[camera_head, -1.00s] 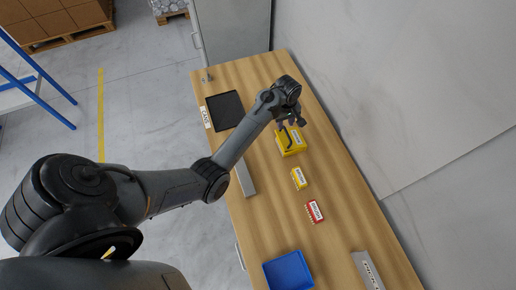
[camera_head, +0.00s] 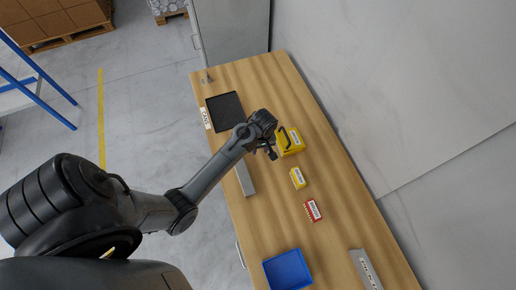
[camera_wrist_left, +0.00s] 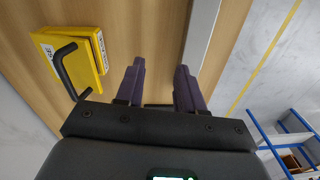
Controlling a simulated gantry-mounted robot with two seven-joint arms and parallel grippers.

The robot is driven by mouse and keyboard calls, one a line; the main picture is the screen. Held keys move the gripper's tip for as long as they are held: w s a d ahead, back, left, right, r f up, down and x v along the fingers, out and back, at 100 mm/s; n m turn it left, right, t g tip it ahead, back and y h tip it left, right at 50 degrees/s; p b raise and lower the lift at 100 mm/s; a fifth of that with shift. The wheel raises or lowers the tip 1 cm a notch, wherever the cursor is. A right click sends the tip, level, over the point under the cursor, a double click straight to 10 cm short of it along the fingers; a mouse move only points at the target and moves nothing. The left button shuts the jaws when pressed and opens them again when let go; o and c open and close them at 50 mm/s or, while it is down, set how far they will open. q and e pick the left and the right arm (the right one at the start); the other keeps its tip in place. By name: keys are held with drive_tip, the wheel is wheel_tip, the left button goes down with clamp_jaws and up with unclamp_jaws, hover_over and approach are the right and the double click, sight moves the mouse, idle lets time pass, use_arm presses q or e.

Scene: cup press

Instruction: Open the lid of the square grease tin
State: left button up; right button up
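The square yellow tin (camera_head: 292,148), with a white label and a bent black handle (camera_head: 284,137), sits on the wooden table in the head view. It also shows at the upper left of the left wrist view (camera_wrist_left: 84,64), its handle (camera_wrist_left: 62,73) sticking out towards the camera. I cannot tell for sure whether its lid is up. My left gripper (camera_head: 269,154) is just left of the tin in the head view, apart from it. In the left wrist view its two fingers (camera_wrist_left: 160,85) are spread with nothing between them. My right gripper is not in view.
A small yellow box (camera_head: 298,178) and a red box (camera_head: 313,211) lie nearer on the table. A black tray (camera_head: 225,111), a grey bar (camera_head: 245,180), a blue bin (camera_head: 288,270) and a grey labelled strip (camera_head: 366,270) are also there. The table's right side is mostly clear.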

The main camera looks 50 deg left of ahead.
use_arm(q)
drive_tip(key=shift+s+d+r, duration=0.2)
drive_tip(key=shift+s, duration=0.3)
